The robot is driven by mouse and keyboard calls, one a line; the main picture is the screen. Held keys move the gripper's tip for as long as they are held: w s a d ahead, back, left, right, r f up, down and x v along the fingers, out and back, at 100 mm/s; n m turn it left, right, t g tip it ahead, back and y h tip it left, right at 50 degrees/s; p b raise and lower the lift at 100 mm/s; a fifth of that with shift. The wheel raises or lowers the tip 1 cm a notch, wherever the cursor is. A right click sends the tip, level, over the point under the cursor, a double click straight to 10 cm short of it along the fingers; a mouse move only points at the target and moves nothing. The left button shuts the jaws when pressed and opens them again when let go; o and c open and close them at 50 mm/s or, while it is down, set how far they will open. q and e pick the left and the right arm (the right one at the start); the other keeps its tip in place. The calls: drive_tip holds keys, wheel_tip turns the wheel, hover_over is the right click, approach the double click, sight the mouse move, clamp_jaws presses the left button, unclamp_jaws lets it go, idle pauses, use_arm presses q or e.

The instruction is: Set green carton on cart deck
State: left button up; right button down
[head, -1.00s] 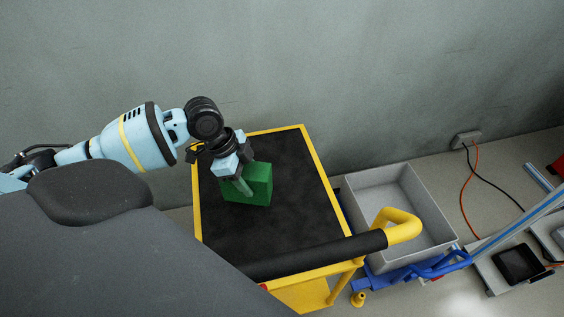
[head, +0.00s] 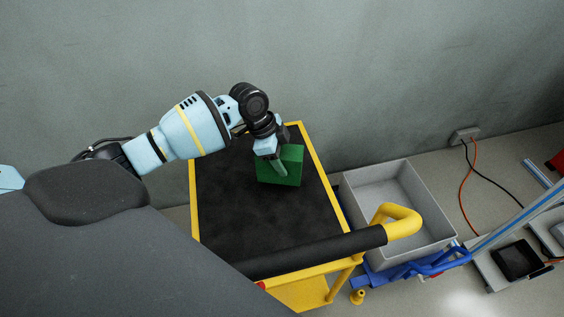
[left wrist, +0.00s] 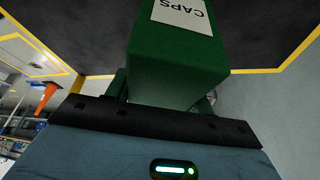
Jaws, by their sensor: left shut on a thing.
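The green carton (head: 286,168) is in my left gripper (head: 277,165), over the back right part of the cart's black deck (head: 240,215). In the left wrist view the carton (left wrist: 180,65) has a white label reading "CAPS", and the gripper (left wrist: 165,90) is shut on it. The deck (left wrist: 75,35) shows beyond the carton. I cannot tell whether the carton touches the deck or hangs a little above it. My right gripper is in neither view.
The cart has a yellow rim (head: 313,160) and a black-and-yellow push handle (head: 320,253) along its front. A grey bin (head: 400,215) on a blue dolly stands right of the cart. A grey wall is behind. The deck's left and front parts are clear.

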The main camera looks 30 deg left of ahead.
use_arm(q)
drive_tip(key=shift+f, duration=1)
drive_tip(key=shift+f, duration=0.1)
drive_tip(key=o, duration=1.2)
drive_tip(key=p+v, duration=0.1)
drive_tip(key=v, duration=1.1)
